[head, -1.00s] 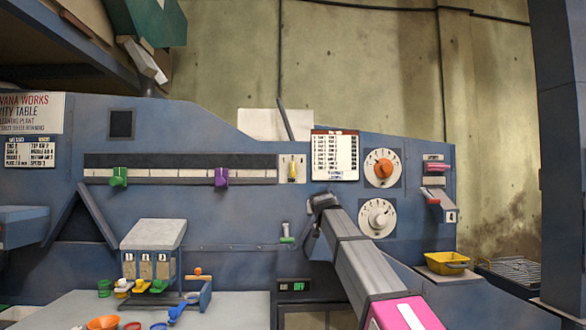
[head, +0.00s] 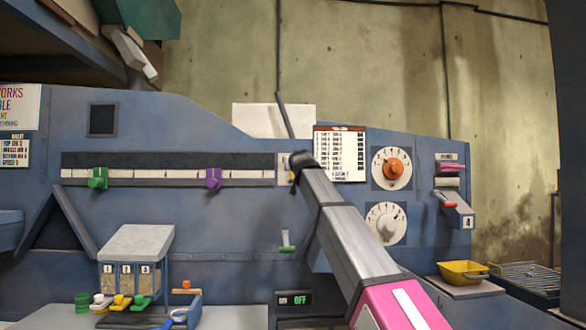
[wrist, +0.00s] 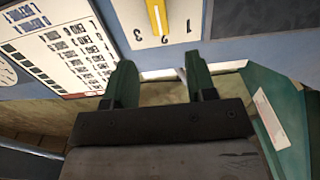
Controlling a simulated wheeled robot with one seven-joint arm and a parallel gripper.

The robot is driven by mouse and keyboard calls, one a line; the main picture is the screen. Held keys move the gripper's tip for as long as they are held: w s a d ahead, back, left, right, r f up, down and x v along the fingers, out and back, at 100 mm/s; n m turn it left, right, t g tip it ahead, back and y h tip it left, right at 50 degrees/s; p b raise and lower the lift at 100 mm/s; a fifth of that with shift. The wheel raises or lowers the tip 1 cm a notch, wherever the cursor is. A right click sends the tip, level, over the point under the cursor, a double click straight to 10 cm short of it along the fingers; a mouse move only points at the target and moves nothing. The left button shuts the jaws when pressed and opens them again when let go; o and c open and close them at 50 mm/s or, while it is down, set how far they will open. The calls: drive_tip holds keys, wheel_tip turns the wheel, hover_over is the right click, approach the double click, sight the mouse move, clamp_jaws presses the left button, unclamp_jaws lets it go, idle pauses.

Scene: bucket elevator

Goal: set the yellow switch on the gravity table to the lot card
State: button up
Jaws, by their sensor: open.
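The yellow switch (wrist: 157,18) sits on a white plate (wrist: 150,36) numbered 1, 2 and 3 at the top of the wrist view. The plate appears inverted there, and the switch's visible end points at the 2. In the head view my gripper (head: 299,160) covers most of this plate (head: 284,166). In the wrist view my gripper (wrist: 160,78) is open and empty, its two green fingers apart, just short of the switch. A white card with a red band (head: 341,154) hangs right of the plate; its rows are too small to read. I cannot tell whether it is the lot card.
A slotted rail carries a green slider (head: 97,178) and a purple slider (head: 213,179). An orange dial (head: 393,169) and a white dial (head: 386,223) are to the right. A blue-and-white card (head: 15,150) is at far left. A yellow tray (head: 463,272) stands low right.

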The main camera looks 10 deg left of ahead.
drive_tip(key=x, duration=1)
drive_tip(key=shift+w, duration=0.2)
drive_tip(key=c, duration=0.9)
